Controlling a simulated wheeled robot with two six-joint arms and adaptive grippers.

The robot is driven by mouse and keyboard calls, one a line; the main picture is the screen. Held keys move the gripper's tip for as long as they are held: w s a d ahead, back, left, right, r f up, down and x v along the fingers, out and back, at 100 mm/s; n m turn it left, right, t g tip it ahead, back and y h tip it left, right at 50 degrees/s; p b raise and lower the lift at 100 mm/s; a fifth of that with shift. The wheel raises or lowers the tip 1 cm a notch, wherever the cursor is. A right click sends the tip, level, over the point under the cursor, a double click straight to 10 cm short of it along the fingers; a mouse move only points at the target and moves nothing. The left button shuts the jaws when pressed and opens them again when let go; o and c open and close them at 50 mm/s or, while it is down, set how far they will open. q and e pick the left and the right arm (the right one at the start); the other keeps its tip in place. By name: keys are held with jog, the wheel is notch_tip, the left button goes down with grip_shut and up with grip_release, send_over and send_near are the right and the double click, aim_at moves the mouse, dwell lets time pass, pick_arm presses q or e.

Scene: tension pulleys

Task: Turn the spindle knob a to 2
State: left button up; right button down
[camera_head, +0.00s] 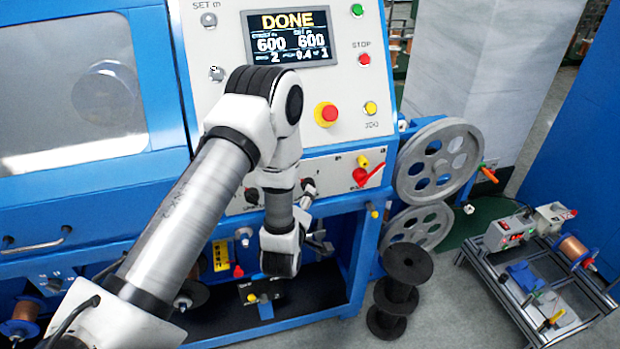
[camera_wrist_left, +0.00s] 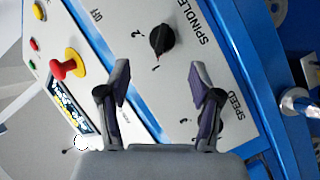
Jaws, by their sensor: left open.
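The spindle knob (camera_wrist_left: 163,40) is a black rotary knob on the grey panel, with the marks 1 and 2 and the word SPINDLE beside it in the left wrist view. Its letter is cut off, and I cannot clearly tell which mark its pointer faces. My left gripper (camera_wrist_left: 159,76) is open and empty. Its two fingers are spread either side of the knob's line, with the knob ahead of the tips and apart from them. In the head view my left gripper (camera_head: 310,202) is at the lower panel, partly hidden by my wrist. My right gripper is not in view.
A SPEED knob (camera_wrist_left: 219,123) is partly hidden behind one finger. A red emergency button (camera_head: 326,114), a red lever (camera_head: 361,177) and a display (camera_head: 290,37) reading DONE share the machine front. Large grey pulleys (camera_head: 437,160) and black spools (camera_head: 407,264) stand to the right.

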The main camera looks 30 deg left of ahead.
pick_arm(q)
jog(key=x, duration=0.2)
jog(key=p+x, duration=0.1)
jog(key=x, duration=0.4)
jog(key=shift+w+d+f+p, duration=0.15)
jog(key=shift+w+f+p, duration=0.05)
jog(key=shift+f+p, duration=0.15)
jog(key=shift+s+r, duration=0.2)
jog(key=shift+s, duration=0.1)
jog(key=shift+w, duration=0.1)
jog(key=c, duration=1.1)
jog(key=shift+c, duration=0.2)
